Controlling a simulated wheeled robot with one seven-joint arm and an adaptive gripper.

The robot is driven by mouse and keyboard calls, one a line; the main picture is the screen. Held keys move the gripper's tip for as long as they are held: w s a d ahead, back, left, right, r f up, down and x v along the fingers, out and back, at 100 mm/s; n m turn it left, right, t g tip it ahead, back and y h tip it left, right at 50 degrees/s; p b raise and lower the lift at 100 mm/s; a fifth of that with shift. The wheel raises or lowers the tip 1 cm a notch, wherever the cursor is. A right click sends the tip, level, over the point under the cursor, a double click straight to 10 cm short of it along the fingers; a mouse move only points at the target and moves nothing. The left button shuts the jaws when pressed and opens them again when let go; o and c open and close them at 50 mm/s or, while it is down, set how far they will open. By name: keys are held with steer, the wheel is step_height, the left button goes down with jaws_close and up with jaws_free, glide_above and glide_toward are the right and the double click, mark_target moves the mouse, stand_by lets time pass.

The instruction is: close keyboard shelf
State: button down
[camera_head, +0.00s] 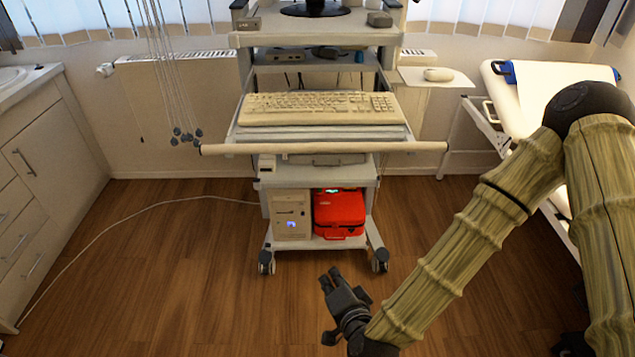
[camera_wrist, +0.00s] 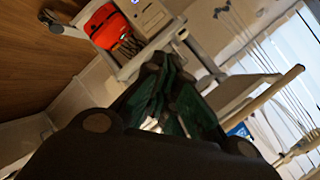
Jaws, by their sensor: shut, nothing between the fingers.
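The keyboard shelf (camera_head: 320,133) sticks out from the front of a wheeled cart, with a beige keyboard (camera_head: 318,107) on it. A long pale bar (camera_head: 325,148) runs across the shelf's front edge. The bar also shows at the right in the wrist view (camera_wrist: 262,98). My gripper (camera_head: 330,283) is low in front of the cart, below the shelf and apart from it. Its fingers (camera_wrist: 168,88) are shut with nothing between them. In the tilted wrist view they point toward the cart, and part of the shelf lies behind them.
A red case (camera_head: 339,213) and a beige computer (camera_head: 291,216) stand on the cart's bottom shelf. A mouse (camera_head: 438,74) sits on a side tray at the right. A white bed (camera_head: 550,90) is at the right, drawers (camera_head: 40,170) at the left.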

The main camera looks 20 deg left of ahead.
mark_target(317, 152)
steer(key=w+a+r+m+t+h+b, duration=0.15)
steer(key=r+m+t+b, duration=0.25)
steer(key=r, duration=0.5)
steer(key=w+a+r+m+t+b, duration=0.3)
steer(key=r+m+t+b, duration=0.15)
steer(key=r, duration=0.35)
steer(key=p+x, duration=1)
steer(key=x, duration=0.3)
steer(key=shift+w, duration=0.2)
steer(key=shift+f, duration=0.1)
